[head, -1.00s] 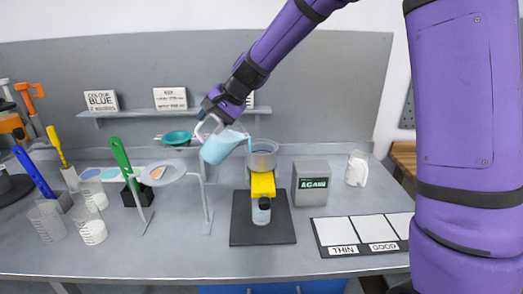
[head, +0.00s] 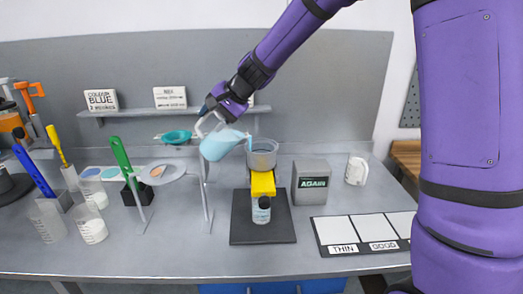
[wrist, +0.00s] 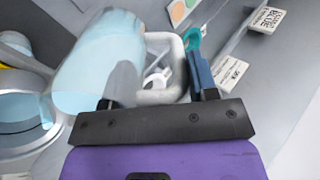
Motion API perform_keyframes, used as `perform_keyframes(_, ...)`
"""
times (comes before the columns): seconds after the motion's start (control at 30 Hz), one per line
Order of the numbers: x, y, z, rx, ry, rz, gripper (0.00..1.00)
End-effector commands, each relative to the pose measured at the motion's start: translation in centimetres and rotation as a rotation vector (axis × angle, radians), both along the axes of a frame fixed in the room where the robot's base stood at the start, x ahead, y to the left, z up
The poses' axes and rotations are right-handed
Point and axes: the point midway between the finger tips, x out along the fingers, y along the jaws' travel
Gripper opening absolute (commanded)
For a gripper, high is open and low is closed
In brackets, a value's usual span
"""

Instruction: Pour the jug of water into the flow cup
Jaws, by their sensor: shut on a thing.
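The jug of water (head: 218,146) is a clear jug with pale blue water and a white handle. My gripper (head: 212,117) is shut on its handle and holds it in the air, tipped with its mouth toward the right. The jug (wrist: 100,65) fills the left of the wrist view, with its handle between my fingers (wrist: 155,90). The flow cup (head: 263,158) is a grey round cup on a yellow holder, just right of the jug's lip. A thin light streak shows between lip and cup. The level inside the cup is hard to tell.
A small bottle (head: 261,211) stands under the yellow holder (head: 263,184) on a dark base plate (head: 262,235). A grey AGAIN box (head: 310,182) is close on the right. A round plate on a stand (head: 166,172) is left. THIN and GOOD cards (head: 362,233) lie front right.

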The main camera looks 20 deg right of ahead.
Motion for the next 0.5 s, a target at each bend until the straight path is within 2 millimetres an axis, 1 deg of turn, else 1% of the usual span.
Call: perform_keyframes(0.5, -0.13, -0.27, 0.34, 0.026, -0.018, -0.001, 0.07)
